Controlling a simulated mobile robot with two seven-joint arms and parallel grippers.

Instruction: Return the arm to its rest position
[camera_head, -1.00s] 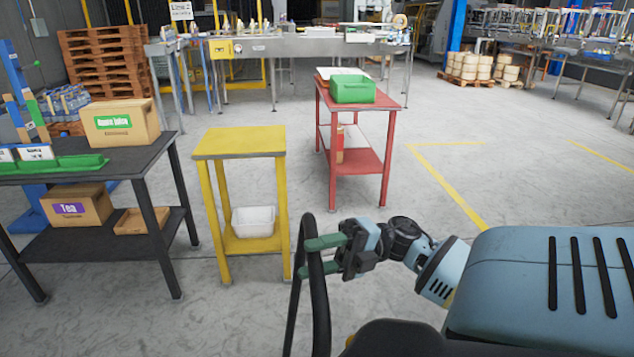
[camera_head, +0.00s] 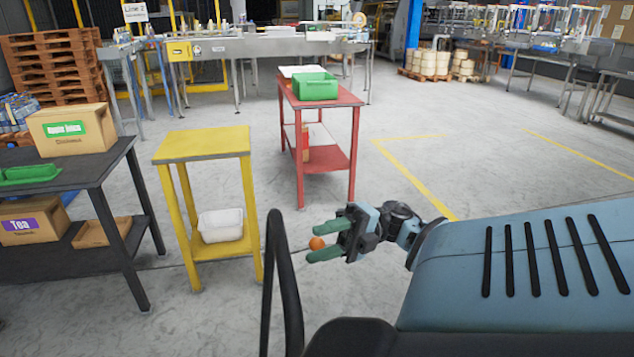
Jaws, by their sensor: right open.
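My right gripper (camera_head: 322,241) is in the lower middle of the head view, out over the floor. Its two green fingers point left and are open. A small round orange thing (camera_head: 317,243) shows between the fingertips. I cannot tell whether it is touched by the fingers or lies behind them. My right arm (camera_head: 520,265) comes in from the right edge. My left gripper is out of view.
A black curved bar (camera_head: 285,280) stands just left of the fingers. A yellow stand (camera_head: 203,144) and a dark table (camera_head: 95,165) with boxes are at left. A red table (camera_head: 346,97) with a green bin (camera_head: 315,86) is beyond. Floor at right is clear.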

